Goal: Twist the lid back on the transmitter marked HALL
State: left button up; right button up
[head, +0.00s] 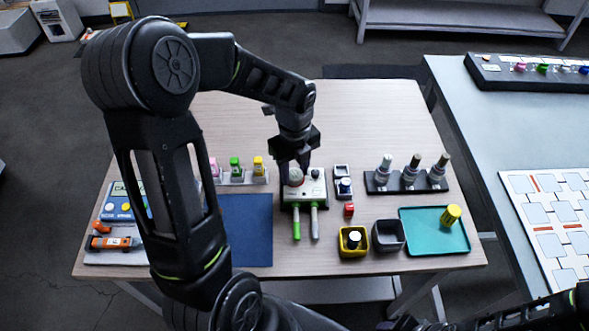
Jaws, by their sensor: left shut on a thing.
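My left gripper (297,165) points down over a small fixture (317,189) in the middle of the table. It is shut on a small pale round piece (295,177), which looks like a lid on or just above the fixture. The fingers hide part of it, and I cannot tell how it is seated. No HALL marking is legible. Several upright grey and dark cylinders (411,173) stand in a black rack (405,186) to the right. My right arm (560,309) crosses the lower right corner; its fingers cannot be made out.
A yellow bin (342,249), a dark bin (376,245) and a teal tray (425,241) with a yellow cylinder (451,215) stand front right. A green-handled tool (296,225) lies before the fixture. A blue mat (245,230) lies left. The table's back is clear.

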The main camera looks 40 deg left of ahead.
dwell(0.4)
pick_arm(q)
jog(key=o, duration=1.1)
jog(key=shift+c, duration=0.2)
jog(key=shift+o, duration=0.9)
jog(key=shift+r+p, duration=0.6)
jog(key=shift+r+p, duration=2.65)
jog(key=shift+r, duration=0.35)
